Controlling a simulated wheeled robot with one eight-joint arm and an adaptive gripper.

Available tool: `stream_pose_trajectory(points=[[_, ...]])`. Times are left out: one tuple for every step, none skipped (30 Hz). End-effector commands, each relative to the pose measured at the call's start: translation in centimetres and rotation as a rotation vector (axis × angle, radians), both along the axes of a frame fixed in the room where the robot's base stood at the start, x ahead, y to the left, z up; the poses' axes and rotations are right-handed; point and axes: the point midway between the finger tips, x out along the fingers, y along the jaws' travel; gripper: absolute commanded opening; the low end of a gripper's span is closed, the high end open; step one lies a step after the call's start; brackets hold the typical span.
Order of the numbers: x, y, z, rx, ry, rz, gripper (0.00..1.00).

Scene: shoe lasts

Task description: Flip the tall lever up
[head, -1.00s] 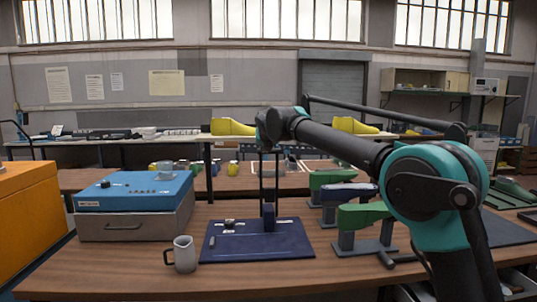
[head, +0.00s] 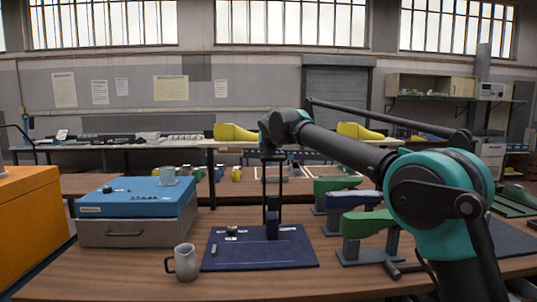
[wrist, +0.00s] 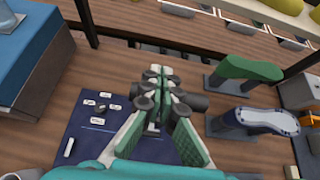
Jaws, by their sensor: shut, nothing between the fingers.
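A dark blue panel (head: 240,256) lies on the wooden bench. A dark blue upright block (head: 272,226) stands near its back right; I cannot tell whether it is the tall lever or its housing. Thin dark upright bars show just above it. In the wrist view, my gripper (wrist: 158,80) is shut and empty, over the right part of the panel (wrist: 88,132). It hides whatever stands there, so I cannot tell whether it touches the lever. A small black knob (wrist: 102,107) with white labels and a white bar (wrist: 69,147) are on the panel's left.
A grey mug (head: 185,263) stands just left of the panel. A blue-topped box (head: 135,195) is further left. Green and blue shoe lasts on grey stands (head: 365,222) are close on the right. An orange cabinet (head: 28,215) is at the far left.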

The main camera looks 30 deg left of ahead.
Motion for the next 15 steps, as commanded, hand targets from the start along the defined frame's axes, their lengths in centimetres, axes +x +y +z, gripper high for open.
stream_pose_trajectory(points=[[-0.7, -0.4, 0.5, 0.000, 0.000, 0.001, 0.00], [-1.1, -0.6, 0.8, 0.000, 0.000, 0.001, 0.00], [-1.6, -1.0, 1.2, 0.000, 0.000, 0.000, 0.00], [-2.1, -1.3, 1.5, 0.000, 0.000, 0.000, 0.00], [-2.5, -1.6, 1.8, 0.000, 0.000, 0.000, 0.00], [-3.1, -2.0, 2.3, -0.001, 0.000, 0.001, 0.00], [-3.5, -2.2, 2.6, -0.001, -0.001, 0.001, 0.00], [-4.0, -2.5, 2.9, -0.001, 0.000, 0.001, 0.00], [-4.6, -2.8, 3.3, -0.001, 0.000, 0.001, 0.00], [-5.0, -3.1, 3.6, 0.000, 0.000, 0.000, 0.00], [-5.3, -3.4, 3.8, 0.000, 0.000, 0.000, 0.00], [-5.8, -3.6, 4.2, 0.000, 0.000, -0.001, 0.00], [-6.0, -3.8, 4.4, 0.000, 0.000, -0.001, 0.00], [-6.3, -4.0, 4.6, 0.000, 0.000, -0.001, 0.00], [-6.6, -4.2, 4.8, -0.002, -0.001, -0.001, 0.00]])
